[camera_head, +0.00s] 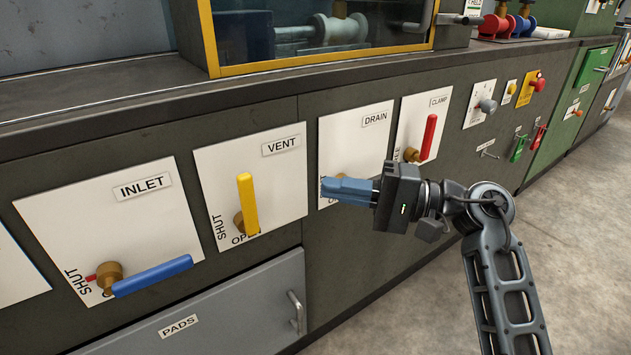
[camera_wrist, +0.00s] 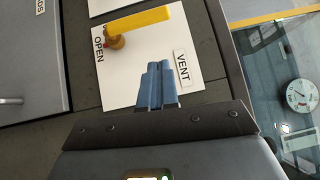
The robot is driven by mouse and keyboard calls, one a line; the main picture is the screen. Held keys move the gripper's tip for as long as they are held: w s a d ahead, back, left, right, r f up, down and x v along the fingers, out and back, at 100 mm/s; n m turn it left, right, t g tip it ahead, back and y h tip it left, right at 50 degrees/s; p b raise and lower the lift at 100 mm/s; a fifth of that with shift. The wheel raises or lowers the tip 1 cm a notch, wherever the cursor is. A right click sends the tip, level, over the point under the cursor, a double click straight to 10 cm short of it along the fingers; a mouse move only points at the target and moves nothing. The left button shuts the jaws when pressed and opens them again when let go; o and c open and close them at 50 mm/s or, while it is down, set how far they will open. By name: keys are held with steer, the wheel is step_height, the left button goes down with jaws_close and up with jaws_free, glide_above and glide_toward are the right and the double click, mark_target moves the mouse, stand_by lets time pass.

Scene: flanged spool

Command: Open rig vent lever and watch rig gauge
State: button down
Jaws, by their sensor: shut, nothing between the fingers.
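The yellow vent lever (camera_head: 248,205) stands roughly upright from its brass pivot on the white VENT panel (camera_head: 285,185), with SHUT printed to its left and OPEN below. The lever also shows at the top of the wrist view (camera_wrist: 140,21). My gripper (camera_head: 324,188) has its blue fingers shut and empty, to the right of the lever and apart from it. In the wrist view the closed fingers (camera_wrist: 160,66) appear in front of the VENT panel, beside the VENT label. A round white gauge (camera_wrist: 300,95) shows behind glass at right; its reading is too small to tell.
The blue inlet lever (camera_head: 152,275) juts right at lower left. The red clamp lever (camera_head: 429,137) stands to the right; my gripper partly covers the DRAIN panel (camera_head: 345,140). A grey PADS door (camera_head: 225,310) with a protruding handle sits below. Open floor lies at right.

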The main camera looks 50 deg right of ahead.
steer(key=shift+v, duration=2)
steer(key=shift+r, duration=0.1)
steer(key=s+a+m+t, duration=0.35)
steer(key=a+m, duration=0.25)
steer(key=m, duration=0.7)
steer(key=s+a+m+t, duration=0.2)
steer(key=s+a+m, duration=0.3)
steer(key=m, duration=0.8)
steer(key=s+a+f+m+g+h, duration=0.35)
steer(key=s+f+m, duration=0.25)
steer(key=m, duration=1)
steer(key=s+a+f+m+g+h, duration=0.35)
steer(key=s+f+m+h, duration=0.2)
steer(key=m, duration=1.15)
step_height(320, 180, up, 30)
steer(key=p, duration=3)
steer(key=shift+s+d+r+y, duration=0.2)
steer(key=shift+s+d+y, duration=0.1)
steer(key=shift+d, duration=0.15)
